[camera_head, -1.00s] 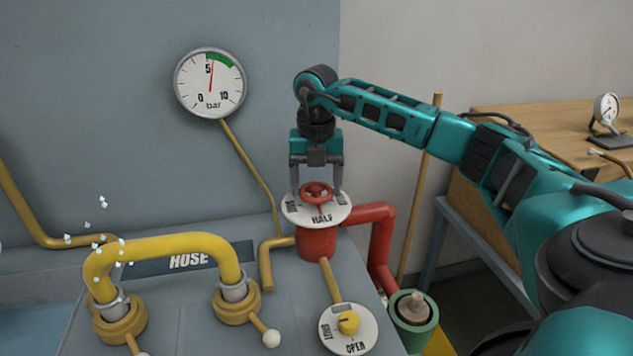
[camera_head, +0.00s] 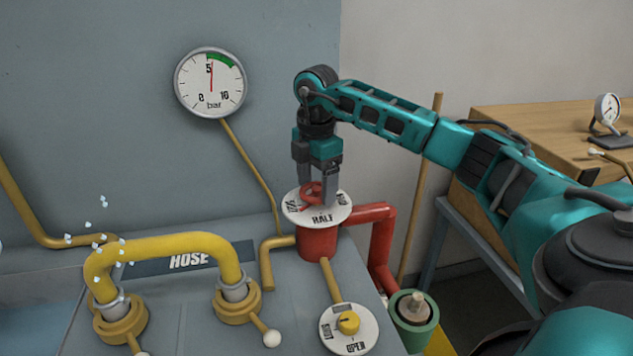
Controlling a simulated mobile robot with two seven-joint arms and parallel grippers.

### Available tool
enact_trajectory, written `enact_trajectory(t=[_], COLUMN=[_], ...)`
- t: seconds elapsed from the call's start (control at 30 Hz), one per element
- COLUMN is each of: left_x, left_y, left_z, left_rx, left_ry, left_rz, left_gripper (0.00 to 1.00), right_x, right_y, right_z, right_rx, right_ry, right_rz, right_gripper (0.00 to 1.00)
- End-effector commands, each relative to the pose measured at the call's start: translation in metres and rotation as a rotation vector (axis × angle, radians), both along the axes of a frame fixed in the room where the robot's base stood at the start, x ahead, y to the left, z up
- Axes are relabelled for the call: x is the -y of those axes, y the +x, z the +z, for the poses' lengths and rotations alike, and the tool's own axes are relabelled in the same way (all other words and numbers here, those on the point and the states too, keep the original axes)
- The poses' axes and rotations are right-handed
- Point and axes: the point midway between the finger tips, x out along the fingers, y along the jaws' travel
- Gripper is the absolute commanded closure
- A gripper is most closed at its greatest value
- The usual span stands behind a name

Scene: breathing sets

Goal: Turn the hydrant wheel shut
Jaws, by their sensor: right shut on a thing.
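The red hydrant wheel (camera_head: 308,190) sits on top of a round white dial plate (camera_head: 320,217) marked HALF at its front, with other lettering partly hidden by my gripper. A red hydrant body (camera_head: 317,243) stands under the plate. My right gripper (camera_head: 318,190) points straight down over the plate and is shut on the wheel, one finger on either side of it, hiding part of the wheel. My left gripper is not in view.
A yellow hose (camera_head: 165,246) arches at the left, with water drops near its left end. The pressure gauge (camera_head: 210,82) reads near 5 bar. A yellow knob (camera_head: 348,322) on a second dial and a green cup (camera_head: 413,322) stand in front right. A wooden table (camera_head: 540,125) is behind.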

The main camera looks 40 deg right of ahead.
Motion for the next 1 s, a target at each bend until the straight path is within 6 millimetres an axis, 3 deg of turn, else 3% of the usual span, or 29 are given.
enact_trajectory(t=[0.5,1.0], left_x=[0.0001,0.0], left_y=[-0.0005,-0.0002], left_z=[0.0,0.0], left_rx=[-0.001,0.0], left_ry=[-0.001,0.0], left_rz=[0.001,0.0], left_gripper=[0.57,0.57], right_x=[0.002,0.0021], right_y=[0.0004,0.0002], right_z=[0.0015,0.0013], right_rx=[0.002,0.002], right_ry=[-0.002,-0.003], right_rz=[-0.439,-0.605], right_gripper=[0.55,0.55])
